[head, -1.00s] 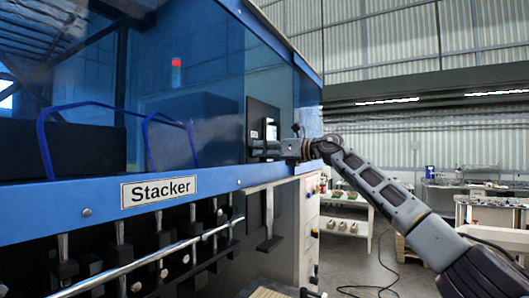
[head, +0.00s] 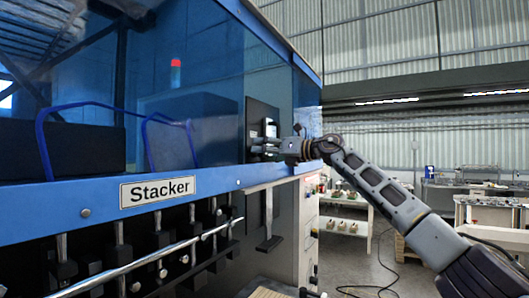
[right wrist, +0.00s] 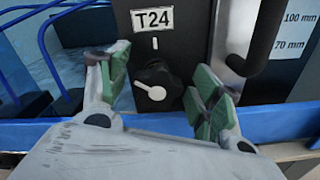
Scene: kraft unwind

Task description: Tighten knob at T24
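The T24 knob (right wrist: 157,86) is black and round with a white pointer, which points left and slightly up. It sits on a dark panel (right wrist: 180,30) under the T24 label (right wrist: 153,19) and a short white vertical mark. My right gripper (right wrist: 158,78) is open, with one green-padded finger on each side of the knob and gaps between pads and knob. In the head view my right gripper (head: 262,147) is at the dark panel on the blue machine, and the knob is hidden or too small to make out. My left gripper is not in view.
A black hooked handle (right wrist: 262,40) stands right of the knob, near a scale plate (right wrist: 290,35) marked in mm. A blue ledge (right wrist: 170,126) runs below the panel. Blue wire hoops (head: 170,140) are to the left, above the Stacker sign (head: 158,191).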

